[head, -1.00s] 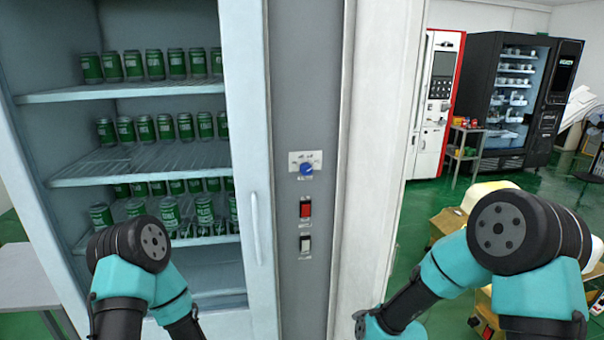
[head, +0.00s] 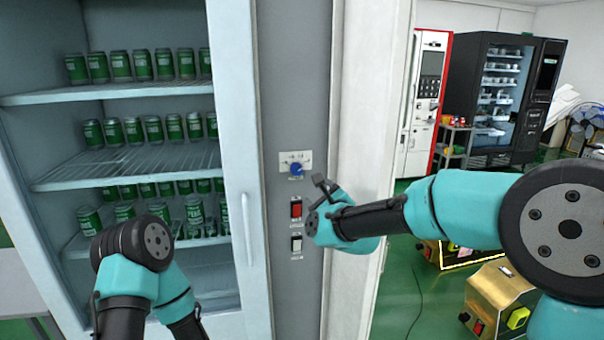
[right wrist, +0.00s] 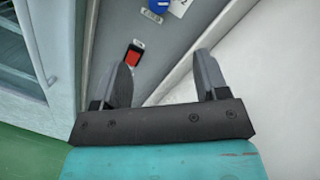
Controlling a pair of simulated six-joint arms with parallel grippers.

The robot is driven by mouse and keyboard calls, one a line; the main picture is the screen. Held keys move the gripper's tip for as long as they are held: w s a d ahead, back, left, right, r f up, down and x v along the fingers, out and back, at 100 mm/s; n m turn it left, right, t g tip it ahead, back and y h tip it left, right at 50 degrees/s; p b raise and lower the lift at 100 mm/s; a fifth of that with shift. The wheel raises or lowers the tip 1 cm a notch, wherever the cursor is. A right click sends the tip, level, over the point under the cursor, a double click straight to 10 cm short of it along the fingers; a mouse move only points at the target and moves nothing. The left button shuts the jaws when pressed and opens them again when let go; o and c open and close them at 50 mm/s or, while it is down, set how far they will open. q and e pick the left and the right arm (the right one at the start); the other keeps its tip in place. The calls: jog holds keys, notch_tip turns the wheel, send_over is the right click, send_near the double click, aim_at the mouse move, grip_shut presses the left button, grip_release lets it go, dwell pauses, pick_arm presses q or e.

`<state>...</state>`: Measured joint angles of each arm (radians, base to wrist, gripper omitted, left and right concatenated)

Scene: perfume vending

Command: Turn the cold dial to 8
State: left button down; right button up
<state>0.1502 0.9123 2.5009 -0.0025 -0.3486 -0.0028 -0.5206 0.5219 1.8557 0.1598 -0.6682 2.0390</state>
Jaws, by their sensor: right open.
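The blue cold dial (head: 296,168) sits on a white marked plate (head: 288,158) on the grey panel right of the fridge door. In the right wrist view the dial (right wrist: 155,5) shows partly at the top edge. My right gripper (head: 322,186) is just below and right of the dial, apart from it. In the right wrist view the right gripper (right wrist: 165,72) is open and empty, its fingers spread. My left arm is at the lower left in the head view; its gripper is out of the picture.
A red switch (head: 296,209) and a white switch (head: 296,243) are below the dial, close to my right gripper. The fridge door (head: 232,120) has a vertical handle (head: 249,228) left of the panel. Green cans (head: 142,64) fill the shelves.

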aim_at(298, 171)
jog(key=shift+f, duration=0.1)
jog(key=x, duration=1.7)
jog(key=shift+w+a+f, duration=0.1)
jog(key=shift+w+a, duration=0.05)
jog(key=shift+a, duration=0.1)
jog(key=c, duration=0.9)
